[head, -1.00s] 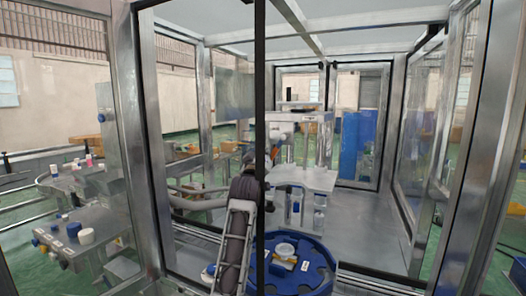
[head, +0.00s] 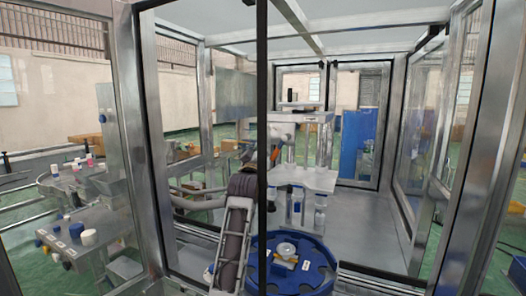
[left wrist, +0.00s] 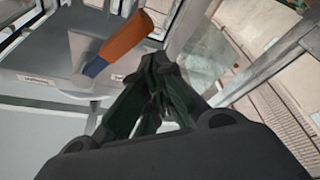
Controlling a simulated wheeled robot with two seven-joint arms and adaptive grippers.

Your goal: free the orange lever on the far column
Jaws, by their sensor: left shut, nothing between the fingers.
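The orange lever (left wrist: 125,38) shows large in the left wrist view, with a blue section (left wrist: 95,67) at its lower end, beside a grey metal block. In the head view a small orange part (head: 275,155), likely this lever, shows at the column behind the dark door post. My left gripper (left wrist: 155,62) is shut and empty. In the left wrist view its dark fingertips are just right of and below the orange handle; I cannot tell whether they touch it. In the head view the post and my arm hide most of this gripper. My right gripper is not in view.
A blue round indexing table (head: 318,250) stands low in front of the column. A dark vertical door post (head: 260,110) crosses the view close to my arm. Metal frames and clear panels enclose the cell. The grey floor plate at the right (head: 365,225) is clear.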

